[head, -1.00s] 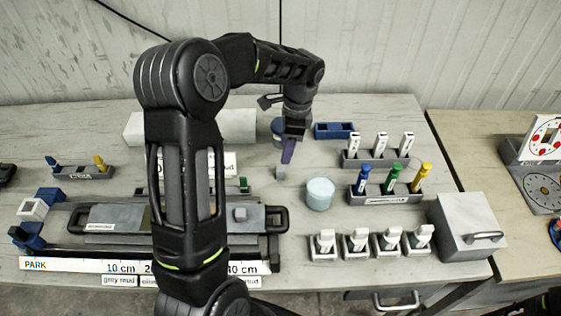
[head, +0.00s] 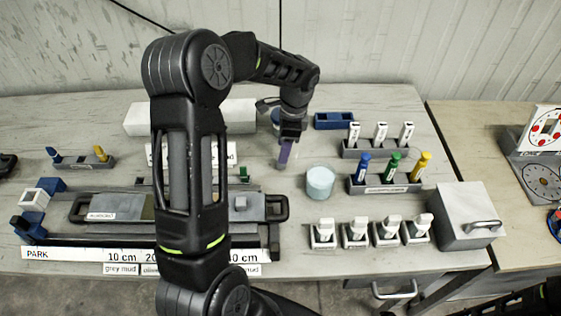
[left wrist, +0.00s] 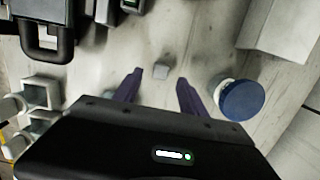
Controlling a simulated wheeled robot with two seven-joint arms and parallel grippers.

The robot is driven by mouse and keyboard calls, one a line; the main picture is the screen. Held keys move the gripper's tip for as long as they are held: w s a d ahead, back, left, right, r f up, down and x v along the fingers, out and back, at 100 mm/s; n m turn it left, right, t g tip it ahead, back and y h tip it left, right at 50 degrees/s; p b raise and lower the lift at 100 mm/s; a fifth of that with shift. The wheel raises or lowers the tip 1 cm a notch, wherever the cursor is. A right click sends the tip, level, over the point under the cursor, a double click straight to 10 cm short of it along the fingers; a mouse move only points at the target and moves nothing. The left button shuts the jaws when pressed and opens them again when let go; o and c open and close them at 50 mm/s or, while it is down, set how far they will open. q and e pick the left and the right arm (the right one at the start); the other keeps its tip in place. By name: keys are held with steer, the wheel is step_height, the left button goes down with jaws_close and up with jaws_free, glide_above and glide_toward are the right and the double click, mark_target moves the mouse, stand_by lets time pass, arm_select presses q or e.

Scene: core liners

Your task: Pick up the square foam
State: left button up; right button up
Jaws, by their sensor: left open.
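The square foam looks to be a small grey cube (left wrist: 160,72), lying on the table in the left wrist view. It shows just beyond and between the two purple fingertips of my left gripper (left wrist: 159,78), which is open and empty. In the head view my left gripper (head: 284,154) points down at the table, and its purple finger hides most or all of the cube. I cannot tell the exact height of the fingertips above the table. My right gripper does not show.
A pale blue cylinder (head: 320,182) stands right of the gripper. A blue-lidded jar (left wrist: 243,100) stands close by in the wrist view. A core tray (head: 110,208) lies left, marker racks (head: 385,188) right, and a grey box (head: 464,215) farther right.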

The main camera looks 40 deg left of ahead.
arm_select(q)
steer(key=f, duration=0.1)
steer(key=f+b, duration=0.2)
steer(key=shift+s+a+f, duration=0.15)
steer(key=shift+a+f, duration=0.15)
steer(key=shift+f, duration=0.05)
steer(key=shift+r, duration=0.1)
steer(key=shift+c, duration=0.3)
jaws_close()
